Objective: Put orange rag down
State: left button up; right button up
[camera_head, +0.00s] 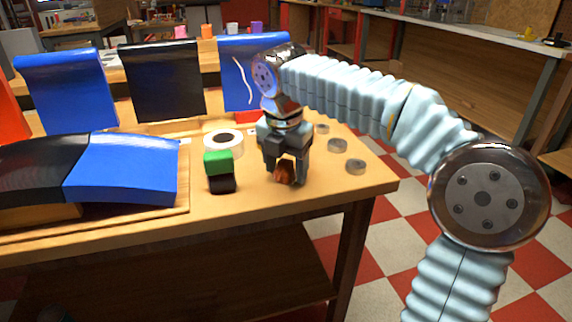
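The orange rag (285,172) is a small, dark orange bundle at the fingertips of my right gripper (286,178), low over the right part of the wooden table (255,205). The gripper points down and its fingers stand on either side of the rag, seemingly closed on it. I cannot tell whether the rag touches the tabletop. Most of the rag is hidden by the fingers. My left gripper is not in view.
A green and black block (219,165) stands just left of the gripper, with a white tape roll (223,142) behind it. Several grey metal discs (355,166) lie to the right. Blue panel (125,168) lies at left. The table's front edge is close.

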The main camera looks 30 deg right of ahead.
aim_at(284, 168)
jog(key=o, duration=0.4)
jog(key=r+p, duration=0.1)
jog(key=r, duration=0.3)
jog(key=s+a+r+p, duration=0.1)
jog(key=r, duration=0.3)
jog(key=r+p, duration=0.1)
jog(key=r, duration=0.3)
jog(key=shift+s+a+p, duration=0.2)
jog(key=shift+s+p, duration=0.1)
